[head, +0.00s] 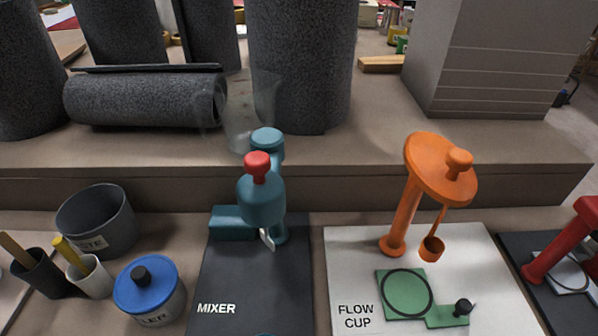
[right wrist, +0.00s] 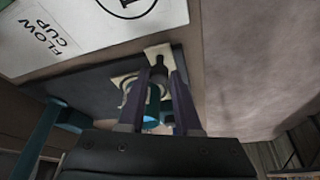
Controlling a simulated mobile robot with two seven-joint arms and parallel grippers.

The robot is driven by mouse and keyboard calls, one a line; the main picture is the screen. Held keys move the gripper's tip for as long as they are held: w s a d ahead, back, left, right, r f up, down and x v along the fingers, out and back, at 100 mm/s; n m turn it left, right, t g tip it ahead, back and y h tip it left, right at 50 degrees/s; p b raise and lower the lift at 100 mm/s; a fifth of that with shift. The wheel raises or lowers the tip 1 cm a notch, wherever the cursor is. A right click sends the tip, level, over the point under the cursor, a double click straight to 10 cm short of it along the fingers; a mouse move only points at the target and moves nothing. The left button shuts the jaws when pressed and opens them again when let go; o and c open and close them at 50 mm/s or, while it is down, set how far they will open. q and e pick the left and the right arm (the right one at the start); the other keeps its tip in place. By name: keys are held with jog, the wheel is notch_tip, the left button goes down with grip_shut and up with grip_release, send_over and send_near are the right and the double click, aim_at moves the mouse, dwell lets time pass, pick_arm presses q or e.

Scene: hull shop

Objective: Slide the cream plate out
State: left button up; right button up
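The cream plate (right wrist: 126,81) lies on a dark board in the right wrist view. It has a black knob (right wrist: 158,72) on a narrow cream tab. My right gripper (right wrist: 159,68) is open, its two purple fingers standing apart on either side of the knob. I see no clear contact with the knob. A teal cylinder (right wrist: 152,112) shows between the fingers and hides part of the plate. I cannot make out the cream plate or either of my grippers in the head view.
The teal mixer (head: 262,195) stands on a dark board left of the orange flow cup stand (head: 404,215). A green plate (head: 405,292) with a black knob lies under that stand. A blue-lidded pot (head: 150,290) is at left, a red stand (head: 562,243) at right.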

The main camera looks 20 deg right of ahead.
jog(key=o, duration=0.4)
jog(key=shift+s, duration=0.2)
jog(key=shift+r, duration=0.1)
jog(key=p+v, duration=0.5)
jog(key=v, duration=0.4)
jog(key=shift+r, duration=0.35)
jog(key=shift+s+d, duration=0.1)
